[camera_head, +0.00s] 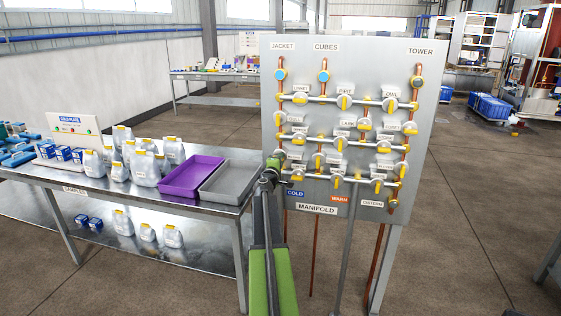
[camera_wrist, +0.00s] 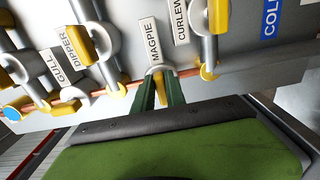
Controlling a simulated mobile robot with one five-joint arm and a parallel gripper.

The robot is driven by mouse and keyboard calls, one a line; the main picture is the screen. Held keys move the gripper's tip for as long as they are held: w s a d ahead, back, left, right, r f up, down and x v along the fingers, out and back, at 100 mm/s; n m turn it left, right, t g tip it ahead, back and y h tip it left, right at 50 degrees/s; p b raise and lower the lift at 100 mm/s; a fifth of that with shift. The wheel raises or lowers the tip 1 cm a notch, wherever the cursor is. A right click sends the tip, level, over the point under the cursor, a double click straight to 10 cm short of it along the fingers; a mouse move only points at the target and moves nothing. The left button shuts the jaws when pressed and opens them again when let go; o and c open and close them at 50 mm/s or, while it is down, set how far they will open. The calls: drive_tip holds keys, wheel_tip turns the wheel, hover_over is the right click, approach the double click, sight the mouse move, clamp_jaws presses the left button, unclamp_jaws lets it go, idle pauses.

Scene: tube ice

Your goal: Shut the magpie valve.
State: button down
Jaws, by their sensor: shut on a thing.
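The magpie valve (camera_wrist: 158,71) sits beneath its MAGPIE label (camera_wrist: 154,42) in the wrist view, a pale round body on the panel. Its yellow handle (camera_wrist: 160,92) shows between the two green fingers. My gripper (camera_wrist: 160,94) is shut on this handle, with one finger on each side. In the head view my gripper (camera_head: 276,160) reaches the lower left part of the manifold panel (camera_head: 420,150). There it covers most of the magpie valve. The handle's exact angle to its pipe cannot be told.
The dipper valve (camera_wrist: 101,40) is left of my gripper in the wrist view, near a copper pipe (camera_wrist: 70,108). The curlew label (camera_wrist: 181,20) is to the right. In the head view a steel table with a purple tray (camera_head: 191,176) and grey tray (camera_head: 229,182) stands left.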

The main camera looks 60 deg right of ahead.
idle(0.5)
drive_tip(key=c, duration=1.4)
unclamp_jaws()
drive_tip(key=shift+a, duration=0.15)
drive_tip(key=v, duration=1.7)
